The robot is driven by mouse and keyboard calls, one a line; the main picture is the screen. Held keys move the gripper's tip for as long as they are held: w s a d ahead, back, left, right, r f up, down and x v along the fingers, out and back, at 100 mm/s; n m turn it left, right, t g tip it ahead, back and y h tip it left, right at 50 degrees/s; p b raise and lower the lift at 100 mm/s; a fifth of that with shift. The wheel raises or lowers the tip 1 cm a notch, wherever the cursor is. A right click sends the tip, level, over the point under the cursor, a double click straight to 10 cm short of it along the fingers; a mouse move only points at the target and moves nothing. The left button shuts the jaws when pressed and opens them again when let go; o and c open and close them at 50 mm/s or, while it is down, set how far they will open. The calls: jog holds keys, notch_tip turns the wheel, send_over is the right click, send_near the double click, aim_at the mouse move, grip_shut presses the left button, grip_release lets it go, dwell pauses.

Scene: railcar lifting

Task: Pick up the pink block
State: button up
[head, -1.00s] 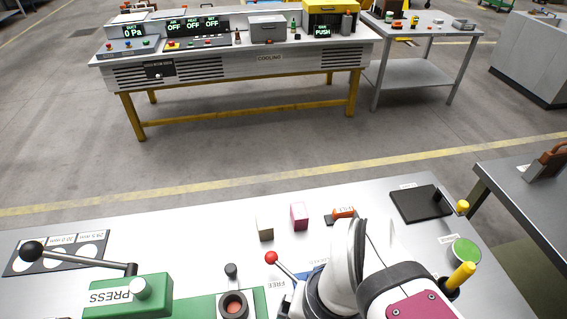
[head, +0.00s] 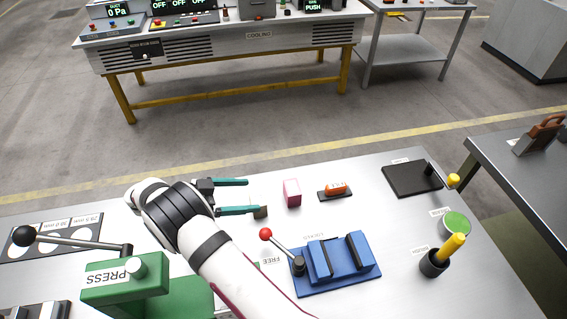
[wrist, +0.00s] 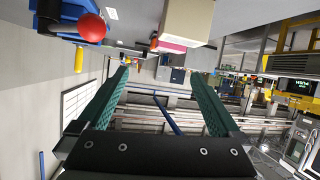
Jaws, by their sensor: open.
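The pink block (head: 292,193) stands upright on the silvery workbench, near its far edge. My gripper (head: 254,196) is to its left, with its two teal fingers pointing right toward it. The gripper is open and empty, and it is apart from the pink block. A beige block (head: 261,212) stands by the tip of the nearer finger; I cannot tell whether they touch. In the wrist view the beige block (wrist: 187,20) partly hides the pink block (wrist: 172,47), and both lie beyond the open fingers (wrist: 163,75).
A red-knobbed lever (head: 266,234) and a blue vise (head: 335,263) stand near the blocks. An orange item (head: 337,188) on a dark base is right of the pink block. A black plate (head: 410,178) lies farther right. A green press (head: 125,278) stands at left.

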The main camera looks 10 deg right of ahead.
aim_at(287, 189)
jog(key=shift+w+f+m+t+h, duration=0.15)
jog(key=shift+w+f+t, duration=0.1)
jog(key=shift+f, duration=0.25)
jog(key=shift+w+f+m+t+h, duration=0.15)
jog(key=shift+w+f, duration=0.05)
jog(key=shift+f, duration=0.3)
jog(key=x, duration=1.4)
jog(key=shift+w+d, duration=0.35)
jog(key=shift+r, duration=0.1)
grip_shut()
